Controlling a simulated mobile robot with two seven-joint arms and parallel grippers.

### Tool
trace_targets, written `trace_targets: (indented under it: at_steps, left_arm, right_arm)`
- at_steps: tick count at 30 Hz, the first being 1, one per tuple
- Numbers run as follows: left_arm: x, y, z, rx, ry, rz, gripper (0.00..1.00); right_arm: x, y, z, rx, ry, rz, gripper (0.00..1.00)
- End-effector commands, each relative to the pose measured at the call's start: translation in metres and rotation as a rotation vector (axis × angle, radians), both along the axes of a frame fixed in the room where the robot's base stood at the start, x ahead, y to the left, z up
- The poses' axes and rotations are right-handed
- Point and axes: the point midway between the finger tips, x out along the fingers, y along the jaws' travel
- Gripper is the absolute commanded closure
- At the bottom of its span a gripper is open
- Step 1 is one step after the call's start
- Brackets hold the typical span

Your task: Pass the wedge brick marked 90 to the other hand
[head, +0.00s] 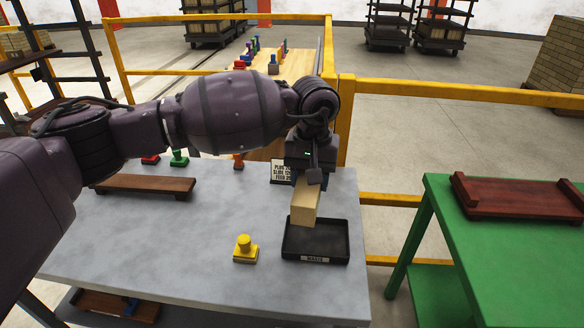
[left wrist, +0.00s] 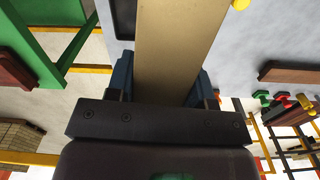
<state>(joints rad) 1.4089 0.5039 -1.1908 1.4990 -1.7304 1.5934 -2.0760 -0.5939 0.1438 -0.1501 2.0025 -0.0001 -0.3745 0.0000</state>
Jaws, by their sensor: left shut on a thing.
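My left gripper (head: 312,178) comes in from the left in the head view and points down above the right part of the grey table. It is shut on a tan brick (head: 304,205), which it holds above the black tray. In the left wrist view the brick (left wrist: 178,50) sits between the two blue fingers of the gripper (left wrist: 162,80). No number shows on the brick's visible faces, so I cannot tell its marking. My right gripper is in neither view.
The black tray (head: 288,253) labelled waste lies on the grey table (head: 170,250). A yellow stamp (head: 245,249) stands left of it, and a brown wooden board (head: 150,184) lies farther left. A green table (head: 500,265) with a dark red tray (head: 515,197) stands right, across a gap.

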Motion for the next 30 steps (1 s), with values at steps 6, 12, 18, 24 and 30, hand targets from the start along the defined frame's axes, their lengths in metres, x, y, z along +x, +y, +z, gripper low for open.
trace_targets:
  at_steps: [6, 12, 18, 24, 30]
  left_arm:
    - [0.0, -0.028, -0.016, 0.0, -0.002, 0.001, 0.73]
    - [-0.001, -0.033, -0.02, -0.001, -0.003, -0.006, 0.73]
    - [-0.015, -0.019, -0.014, 0.0, -0.003, -0.061, 0.73]
    - [-0.037, 0.003, -0.004, 0.0, -0.002, -0.15, 0.73]
    - [-0.062, 0.026, 0.007, -0.001, -0.003, -0.247, 0.73]
  right_arm:
    - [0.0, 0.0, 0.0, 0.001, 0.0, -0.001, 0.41]
    - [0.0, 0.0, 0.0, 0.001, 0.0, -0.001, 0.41]
    - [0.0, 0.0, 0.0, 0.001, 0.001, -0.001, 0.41]
    - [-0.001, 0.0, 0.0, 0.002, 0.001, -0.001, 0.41]
    - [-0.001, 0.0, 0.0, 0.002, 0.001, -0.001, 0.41]
